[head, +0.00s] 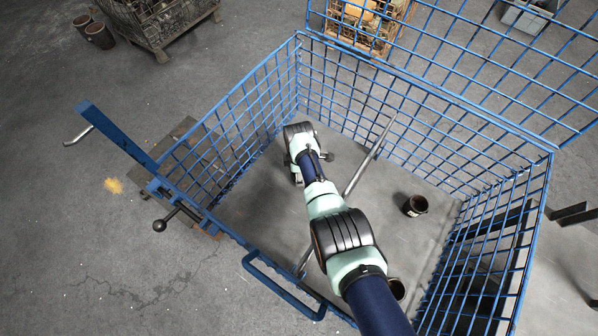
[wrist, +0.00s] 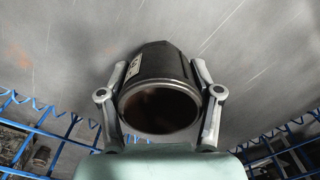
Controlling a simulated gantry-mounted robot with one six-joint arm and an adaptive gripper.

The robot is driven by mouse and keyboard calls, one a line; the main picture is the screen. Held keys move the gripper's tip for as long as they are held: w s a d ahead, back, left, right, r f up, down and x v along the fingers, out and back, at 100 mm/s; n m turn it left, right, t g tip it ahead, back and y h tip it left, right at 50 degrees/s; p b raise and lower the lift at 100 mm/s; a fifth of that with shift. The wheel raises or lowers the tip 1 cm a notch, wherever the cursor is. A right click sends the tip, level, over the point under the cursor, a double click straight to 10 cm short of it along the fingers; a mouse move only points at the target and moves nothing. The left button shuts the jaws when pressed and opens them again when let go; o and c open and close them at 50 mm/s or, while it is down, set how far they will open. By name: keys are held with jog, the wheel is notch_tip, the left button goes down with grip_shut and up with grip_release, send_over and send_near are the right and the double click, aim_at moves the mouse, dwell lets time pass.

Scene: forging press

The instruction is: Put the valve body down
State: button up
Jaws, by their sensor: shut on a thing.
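The valve body (wrist: 155,68) is a dark, hollow cylinder with a pale label on its side. In the wrist view its open end faces the camera. My gripper (wrist: 159,66) is shut on it, with one finger on each side. In the head view my arm reaches into the blue wire cage (head: 549,149), and its wrist end is over the left part of the grey cage floor (head: 262,205). The gripper and valve body are mostly hidden there by my arm. I cannot tell whether the valve body touches the floor.
A dark cylinder (head: 416,205) stands on the floor at right, and another (head: 397,288) is partly hidden by my arm. A grey bar (head: 376,143) crosses the cage. Mesh walls enclose the floor. The floor between the bar and the right cylinder is clear.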

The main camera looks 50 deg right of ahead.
jog(key=o, duration=1.5)
jog(key=shift+f, duration=0.1)
notch_tip(320, 180, up, 12)
jog(key=p, duration=0.7)
